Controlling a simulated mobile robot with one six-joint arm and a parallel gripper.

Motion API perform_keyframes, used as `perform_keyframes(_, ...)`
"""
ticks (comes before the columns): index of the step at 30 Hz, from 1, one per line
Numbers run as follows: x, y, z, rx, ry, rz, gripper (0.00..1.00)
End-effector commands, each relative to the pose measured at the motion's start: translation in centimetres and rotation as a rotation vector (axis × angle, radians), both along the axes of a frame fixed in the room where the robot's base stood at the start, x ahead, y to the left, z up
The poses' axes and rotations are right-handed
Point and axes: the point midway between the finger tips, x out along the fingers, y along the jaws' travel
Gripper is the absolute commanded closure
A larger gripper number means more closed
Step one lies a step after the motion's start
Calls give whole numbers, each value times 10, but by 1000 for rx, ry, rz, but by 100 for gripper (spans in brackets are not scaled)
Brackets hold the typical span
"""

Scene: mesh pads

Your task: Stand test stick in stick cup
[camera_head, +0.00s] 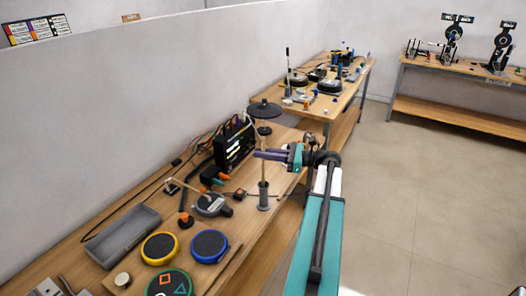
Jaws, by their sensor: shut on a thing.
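The test stick (263,170) is a thin, light wooden rod, upright or nearly so. My gripper (262,154) has purple fingers and is shut on the stick's upper part, coming in from the right. The stick cup (264,197) is a narrow grey cylinder on a wider foot, standing on the wooden bench below my gripper. The stick's lower end meets the cup's mouth in this view. I cannot tell how deep it sits inside, as the cup wall would hide it.
A black box with cables (234,145) stands behind. A grey round device (210,204) lies left of the cup. Yellow (160,247) and blue (209,246) round pads and a grey tray (122,236) lie nearer. The bench's right edge is close to the cup.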

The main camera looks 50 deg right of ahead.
Motion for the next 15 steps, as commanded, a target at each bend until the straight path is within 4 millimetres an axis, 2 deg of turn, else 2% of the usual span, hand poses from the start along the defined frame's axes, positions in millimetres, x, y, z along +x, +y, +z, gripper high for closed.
perform_keyframes(6,0,-1,-9,-1,-1,-1,100)
perform_keyframes(15,-1,-1,-10,-1,-1,-1,100)
